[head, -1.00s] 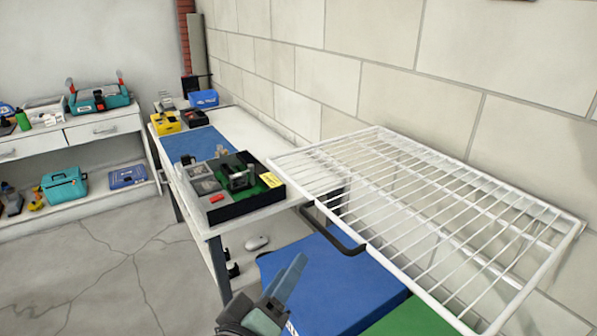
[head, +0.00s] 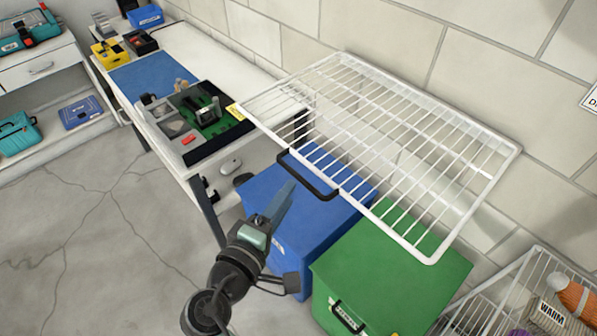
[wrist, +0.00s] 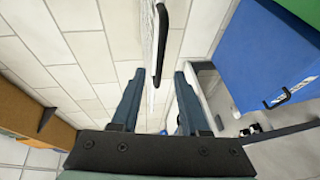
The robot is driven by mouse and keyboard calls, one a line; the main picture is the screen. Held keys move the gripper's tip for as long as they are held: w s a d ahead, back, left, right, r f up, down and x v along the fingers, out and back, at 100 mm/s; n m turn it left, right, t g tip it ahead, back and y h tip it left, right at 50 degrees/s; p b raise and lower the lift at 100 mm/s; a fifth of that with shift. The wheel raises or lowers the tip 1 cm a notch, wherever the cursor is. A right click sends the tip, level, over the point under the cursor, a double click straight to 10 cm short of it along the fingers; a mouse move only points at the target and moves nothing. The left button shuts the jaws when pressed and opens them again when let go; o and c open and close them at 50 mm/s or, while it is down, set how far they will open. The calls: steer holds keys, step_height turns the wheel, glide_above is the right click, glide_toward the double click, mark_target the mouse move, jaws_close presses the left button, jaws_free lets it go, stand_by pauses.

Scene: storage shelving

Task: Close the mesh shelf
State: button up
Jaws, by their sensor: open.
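The white wire mesh shelf (head: 390,140) juts out from the block wall, raised above the boxes, with a black handle (head: 308,178) on its front edge. My gripper (head: 285,193) is open and empty, just in front of and slightly left of the handle. In the wrist view, my gripper (wrist: 159,75) has two dark fingers spread apart. The black handle (wrist: 161,40) lies just beyond the fingertips, roughly in line with the gap. The white shelf (wrist: 148,25) shows edge-on there. I see no clear contact between fingers and handle.
A blue box (head: 262,200) and a green box (head: 385,270) stand under the shelf. A white workbench (head: 205,45) with an organiser tray (head: 150,125) is to the left. A wire basket (head: 480,305) is at lower right. Concrete floor (head: 80,240) at left is clear.

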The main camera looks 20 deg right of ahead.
mark_target(299, 177)
steer(key=x, duration=0.7)
steer(key=shift+a+p, duration=0.1)
steer(key=shift+p, duration=0.25)
steer(key=c, duration=0.7)
steer(key=shift+f, duration=0.15)
jaws_close()
